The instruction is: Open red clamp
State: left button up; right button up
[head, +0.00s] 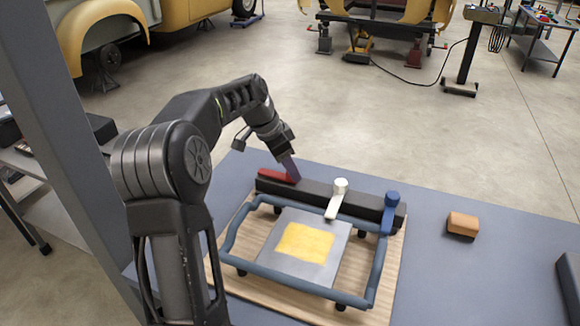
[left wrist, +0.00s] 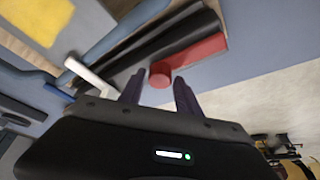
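The red clamp (head: 279,176) is at the left end of a black bar (head: 318,196), its red arm lying along the bar. My left gripper (head: 291,170) is right at this clamp and partly covers it. In the left wrist view the clamp's red arm (left wrist: 198,50) and round red knob (left wrist: 160,73) show. The knob appears between or just beyond the two spread fingers of my left gripper (left wrist: 158,92). A gap shows on both sides of it; contact cannot be told. My right gripper is out of view.
A white clamp (head: 340,186) and a blue clamp (head: 391,200) stand farther right on the bar. A blue tube frame (head: 372,285) surrounds a grey plate with a yellow patch (head: 305,242) on a wooden board. An orange-brown block (head: 462,223) lies on the clear right tabletop.

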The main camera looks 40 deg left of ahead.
pick_arm(q)
jog(key=shift+o, duration=1.2)
jog(key=v, duration=0.7)
jog(key=shift+s+r, duration=0.15)
jog(key=shift+r, duration=0.2)
jog(key=shift+a, duration=0.1)
